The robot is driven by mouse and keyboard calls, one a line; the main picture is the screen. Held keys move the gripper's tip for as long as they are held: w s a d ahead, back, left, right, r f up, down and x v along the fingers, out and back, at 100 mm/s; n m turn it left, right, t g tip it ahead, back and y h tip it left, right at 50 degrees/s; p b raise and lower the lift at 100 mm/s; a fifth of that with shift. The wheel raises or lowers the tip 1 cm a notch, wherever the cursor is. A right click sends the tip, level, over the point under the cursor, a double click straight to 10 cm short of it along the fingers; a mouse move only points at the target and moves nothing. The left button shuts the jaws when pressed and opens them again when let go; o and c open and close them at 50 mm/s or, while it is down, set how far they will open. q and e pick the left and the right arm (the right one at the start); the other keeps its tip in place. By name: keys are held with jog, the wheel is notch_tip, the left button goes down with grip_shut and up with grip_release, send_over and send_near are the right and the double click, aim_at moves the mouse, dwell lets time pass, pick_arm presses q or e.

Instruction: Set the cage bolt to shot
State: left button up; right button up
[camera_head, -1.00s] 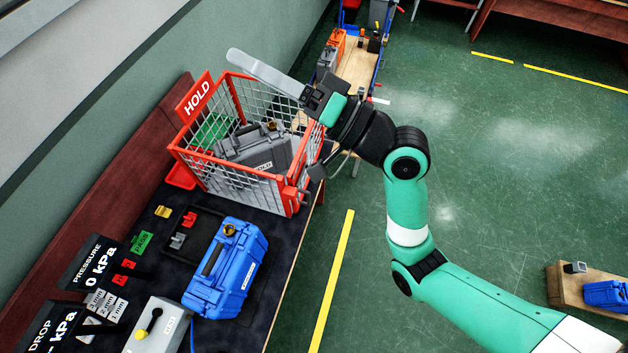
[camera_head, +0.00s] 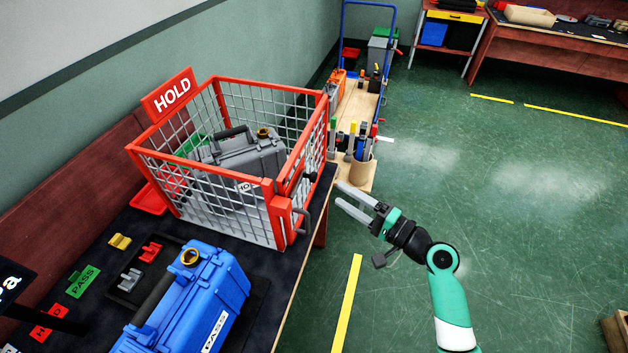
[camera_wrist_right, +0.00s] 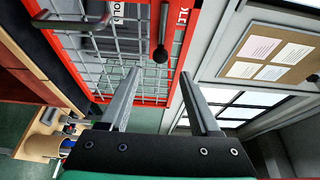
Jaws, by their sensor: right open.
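The red-framed wire HOLD cage (camera_head: 272,186) stands on the dark bench with a grey case (camera_head: 240,160) inside. The bolt, a dark rod with a round black knob (camera_head: 309,177), is at the cage's right front edge. In the right wrist view the black knob (camera_wrist_right: 160,55) shows against the red frame, beside partly cut-off white lettering. My right gripper (camera_head: 338,194) is open and empty, right of the cage, its fingers pointing at it. In the wrist view the knob lies beyond and between the fingertips (camera_wrist_right: 159,74), apart from them. My left gripper is not in view.
A dark grey bar handle (camera_head: 303,223) sticks out from the cage below the knob. A blue case (camera_head: 195,295) stands on the bench in front. A wooden cart (camera_head: 362,100) with a cup of tools (camera_head: 362,170) is behind. Green floor is clear to the right.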

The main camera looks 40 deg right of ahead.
aim_at(314, 178)
jog(key=w, duration=0.3)
jog(key=w+a+b, duration=0.1)
jog(key=w, duration=0.2)
jog(key=w+a+b, duration=0.1)
jog(key=w, duration=0.3)
jog(key=shift+s, duration=0.1)
grip_shut()
dwell(0.9)
